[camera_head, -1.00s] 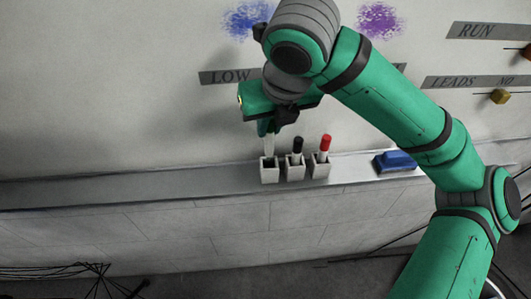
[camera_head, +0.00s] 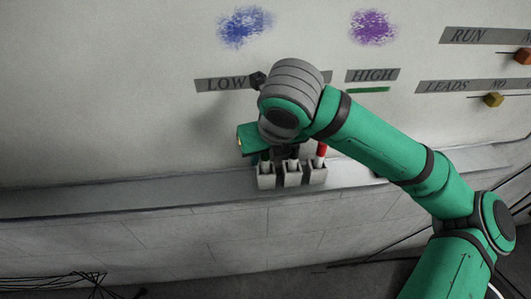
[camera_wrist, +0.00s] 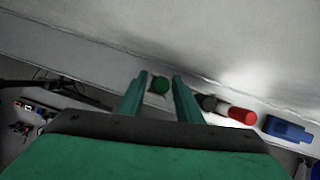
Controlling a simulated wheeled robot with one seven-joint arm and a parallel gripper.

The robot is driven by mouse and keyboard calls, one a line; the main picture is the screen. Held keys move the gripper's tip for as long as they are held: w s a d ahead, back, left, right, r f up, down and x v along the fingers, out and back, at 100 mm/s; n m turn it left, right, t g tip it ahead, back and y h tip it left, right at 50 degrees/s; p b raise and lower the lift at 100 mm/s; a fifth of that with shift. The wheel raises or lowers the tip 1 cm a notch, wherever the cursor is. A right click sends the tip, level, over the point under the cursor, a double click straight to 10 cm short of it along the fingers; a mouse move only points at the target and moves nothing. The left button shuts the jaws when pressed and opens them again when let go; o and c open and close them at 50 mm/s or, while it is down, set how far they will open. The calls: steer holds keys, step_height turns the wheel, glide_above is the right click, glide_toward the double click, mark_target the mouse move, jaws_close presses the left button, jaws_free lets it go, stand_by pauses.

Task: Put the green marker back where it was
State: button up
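My wrist hides much of the fingers there. The black marker (camera_wrist: 207,102) and red marker (camera_wrist: 236,113) stand in the holders beside it.
The blue eraser (camera_wrist: 287,129) lies right of the holders on the narrow ledge (camera_head: 130,193). Above are the LOW label (camera_head: 220,84), the HIGH label (camera_head: 372,75) with a green stroke (camera_head: 368,90) below it, and blue (camera_head: 245,25) and purple (camera_head: 374,27) scribbles.

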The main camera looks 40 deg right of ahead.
steer(key=shift+s+r, duration=0.1)
steer(key=v, duration=1.2)
